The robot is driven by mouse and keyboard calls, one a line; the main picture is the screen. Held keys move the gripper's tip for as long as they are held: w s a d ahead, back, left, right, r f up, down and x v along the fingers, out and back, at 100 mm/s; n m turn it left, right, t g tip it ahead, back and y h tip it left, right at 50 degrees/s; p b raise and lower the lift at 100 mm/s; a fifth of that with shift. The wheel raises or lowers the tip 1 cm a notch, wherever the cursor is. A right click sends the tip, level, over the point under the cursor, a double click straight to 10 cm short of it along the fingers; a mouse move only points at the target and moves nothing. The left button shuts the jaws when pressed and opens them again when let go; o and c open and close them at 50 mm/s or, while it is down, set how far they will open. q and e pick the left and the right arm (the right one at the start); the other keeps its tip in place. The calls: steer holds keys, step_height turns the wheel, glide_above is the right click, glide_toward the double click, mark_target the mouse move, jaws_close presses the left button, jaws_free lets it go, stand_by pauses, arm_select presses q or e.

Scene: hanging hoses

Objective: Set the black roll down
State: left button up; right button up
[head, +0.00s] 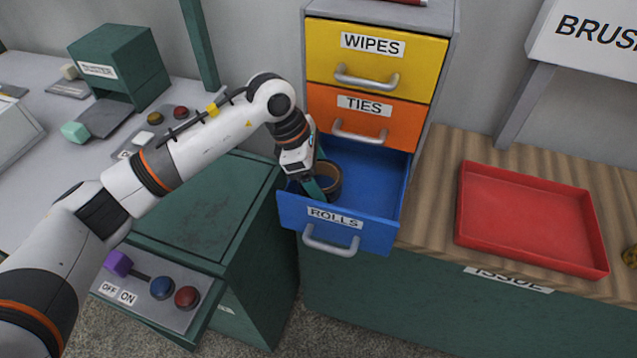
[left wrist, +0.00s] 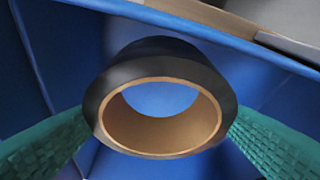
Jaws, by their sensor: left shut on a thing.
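The black roll (left wrist: 160,58) has a tan inner core and sits between the two green finger pads of my left gripper (left wrist: 160,128) in the left wrist view. Both pads touch its sides. In the head view the black roll (head: 329,177) is inside the open blue drawer labelled ROLLS (head: 372,219). My left gripper (head: 316,183) reaches down into that drawer from the left and is shut on the roll. Whether the roll touches the drawer floor is hard to tell. My right gripper is not in view.
The yellow WIPES drawer (head: 372,62) and orange TIES drawer (head: 364,119) are shut above. A red tray (head: 530,218) lies empty on the wooden counter at right. A green cabinet (head: 195,215) with a button panel (head: 150,285) stands left of the drawer.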

arm_select(q)
step_height(320, 180, down, 4)
steer(key=shift+p, duration=0.45)
steer(key=shift+w+d+f+p, duration=0.1)
steer(key=shift+f+p, duration=0.05)
steer(key=shift+p, duration=0.2)
steer(key=shift+f+b, duration=0.4)
steer(key=o, duration=0.8)
steer(key=shift+c, duration=0.2)
steer(key=shift+r, duration=0.1)
steer(key=shift+r+p, duration=0.2)
steer(key=shift+p, duration=0.15)
steer(key=shift+w+a+r, duration=0.1)
steer(key=shift+a+r, duration=0.1)
steer(key=shift+r, duration=0.1)
steer(key=b+v, duration=0.2)
steer(key=v, duration=0.9)
